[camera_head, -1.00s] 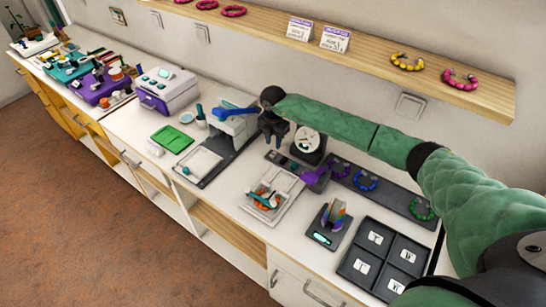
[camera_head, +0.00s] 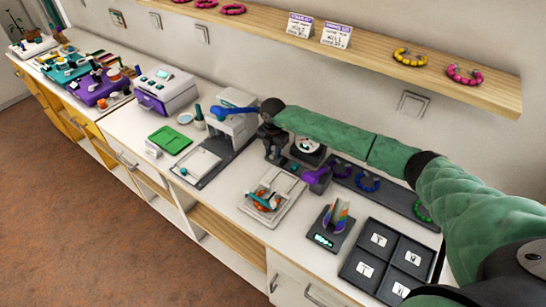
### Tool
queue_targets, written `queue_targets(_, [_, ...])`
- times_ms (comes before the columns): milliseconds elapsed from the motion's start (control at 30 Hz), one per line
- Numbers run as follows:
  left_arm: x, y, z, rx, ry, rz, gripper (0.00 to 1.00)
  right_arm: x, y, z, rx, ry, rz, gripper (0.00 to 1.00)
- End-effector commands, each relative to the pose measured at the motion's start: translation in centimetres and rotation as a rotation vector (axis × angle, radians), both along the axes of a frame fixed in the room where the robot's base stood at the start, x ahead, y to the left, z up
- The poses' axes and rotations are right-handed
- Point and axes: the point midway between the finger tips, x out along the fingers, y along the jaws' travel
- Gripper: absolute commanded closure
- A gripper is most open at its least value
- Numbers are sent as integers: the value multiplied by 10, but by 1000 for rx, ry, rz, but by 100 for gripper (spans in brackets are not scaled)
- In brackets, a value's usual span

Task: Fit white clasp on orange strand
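Orange pieces (camera_head: 262,203) lie in a white tray (camera_head: 246,207) at the middle of the counter, with a teal-and-white item across them. I cannot tell whether they are the orange strand. I cannot pick out the white clasp. My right gripper (camera_head: 274,153) reaches in from the right and points down over the counter, behind the tray and beside the round dial (camera_head: 307,146). Its fingers are small and dark, so I cannot tell whether it is open or holds anything. My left gripper is not in view.
A grey-white press with a blue lever (camera_head: 238,108) stands just left of the gripper. A purple tool (camera_head: 316,176), a small scale (camera_head: 322,240) and a dark four-part tray (camera_head: 388,262) stand to the right. A shelf (camera_head: 380,55) runs above my arm.

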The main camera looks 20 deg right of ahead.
Motion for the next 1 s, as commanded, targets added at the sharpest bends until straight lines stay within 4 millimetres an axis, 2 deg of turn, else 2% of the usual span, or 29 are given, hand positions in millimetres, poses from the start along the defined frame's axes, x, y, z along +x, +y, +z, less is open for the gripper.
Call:
queue_targets(67, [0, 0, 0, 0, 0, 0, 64, 0, 0, 0, 0, 0, 0, 71])
queue_targets(100, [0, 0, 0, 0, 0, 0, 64, 0, 0, 0, 0, 0, 0, 75])
queue_targets(233, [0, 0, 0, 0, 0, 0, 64, 0, 0, 0, 0, 0, 0, 100])
queue_targets(467, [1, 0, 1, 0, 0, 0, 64, 0, 0, 3, 0, 0, 0, 100])
queue_targets(1000, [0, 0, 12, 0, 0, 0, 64, 0, 0, 28, 1, -1, 0, 100])
